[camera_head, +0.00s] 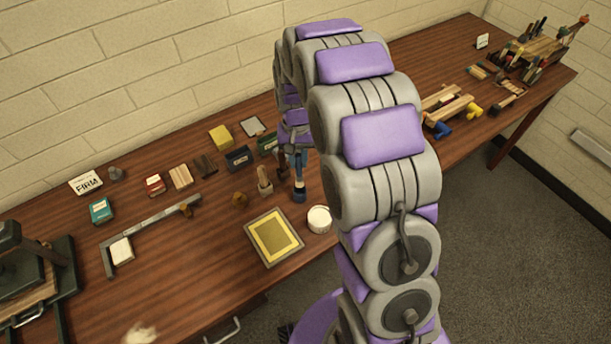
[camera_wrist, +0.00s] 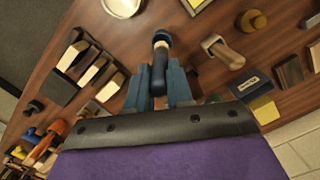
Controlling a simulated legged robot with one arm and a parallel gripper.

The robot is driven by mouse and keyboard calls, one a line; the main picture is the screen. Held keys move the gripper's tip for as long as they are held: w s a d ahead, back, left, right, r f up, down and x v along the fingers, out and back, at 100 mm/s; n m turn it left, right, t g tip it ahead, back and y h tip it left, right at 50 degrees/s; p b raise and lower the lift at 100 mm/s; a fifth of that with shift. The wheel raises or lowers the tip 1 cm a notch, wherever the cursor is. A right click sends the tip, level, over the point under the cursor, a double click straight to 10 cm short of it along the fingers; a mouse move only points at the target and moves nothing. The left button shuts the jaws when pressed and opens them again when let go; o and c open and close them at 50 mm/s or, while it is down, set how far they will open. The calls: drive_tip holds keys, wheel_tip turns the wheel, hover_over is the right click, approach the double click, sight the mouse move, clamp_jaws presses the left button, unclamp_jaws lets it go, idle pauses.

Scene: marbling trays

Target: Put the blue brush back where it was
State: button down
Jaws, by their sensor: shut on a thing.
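The blue brush (camera_head: 299,192) hangs roughly upright under my gripper (camera_head: 297,160) in the head view. It has a dark navy lower end with a pale band above it. In the wrist view the brush (camera_wrist: 161,45) sits between the two blue fingers of my gripper (camera_wrist: 159,82), which are shut on it. Its upper part is hidden by the fingers. I cannot tell whether its lower end touches the table or is just above it.
A white round tub (camera_head: 319,220) and a yellow framed tray (camera_head: 288,253) are in front of the brush. A wooden-handled tool (camera_head: 264,178) stands close to its left. Small dark boxes (camera_head: 239,158) lie behind. Wooden pieces (camera_head: 452,108) lie right of my arm.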

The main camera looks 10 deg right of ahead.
sight(298, 175)
drive_tip(key=f, duration=0.1)
drive_tip(key=a+f, duration=0.1)
drive_tip(key=f, duration=0.1)
drive_tip(key=shift+f, duration=0.25)
drive_tip(key=f, duration=0.3)
drive_tip(key=shift+d+f+b, duration=0.1)
drive_tip(key=shift+d+b, duration=0.25)
drive_tip(key=shift+d, duration=0.05)
drive_tip(key=shift+d+f, duration=0.1)
drive_tip(key=shift+d, duration=0.1)
drive_tip(key=c, duration=1.4)
unclamp_jaws()
drive_tip(key=o, duration=0.4)
drive_tip(key=shift+a, duration=0.25)
